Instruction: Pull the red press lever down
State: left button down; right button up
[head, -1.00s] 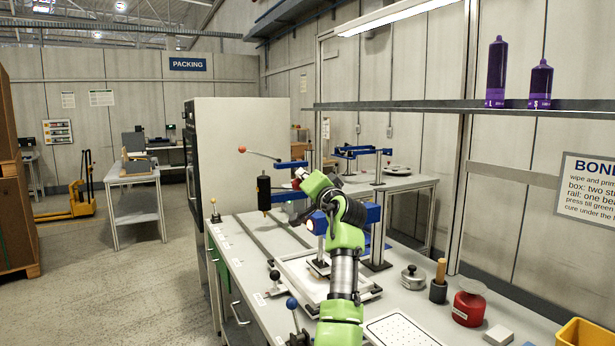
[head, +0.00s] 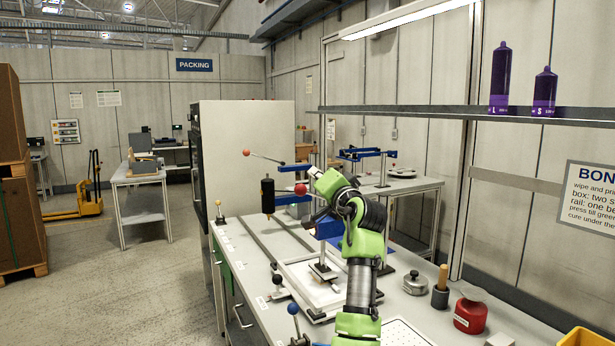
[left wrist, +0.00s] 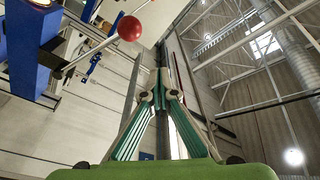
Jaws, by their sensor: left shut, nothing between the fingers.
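The red ball knob (head: 300,189) of the press lever is clear in the head view, just left of and below the end of my left arm. In the left wrist view the red knob (left wrist: 130,28) sits on a thin metal rod that slopes down to the blue press body (left wrist: 30,50). My left gripper (head: 313,171) is small and partly hidden by its own green wrist in the head view. In the left wrist view its fingers (left wrist: 164,97) are shut and empty, with the knob above and left of the tips, apart from them. My right gripper is not in view.
The bench below holds a white fixture (head: 302,277), a blue-knobbed lever (head: 293,309), a lidded metal pot (head: 416,282) and a red jar (head: 469,316). A black cylinder (head: 267,196) hangs left of the knob.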

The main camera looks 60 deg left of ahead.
pick_arm(q)
jog(key=v, duration=0.3)
jog(key=shift+d+b, duration=0.3)
jog(key=shift+d, duration=0.05)
jog(key=shift+w, duration=0.1)
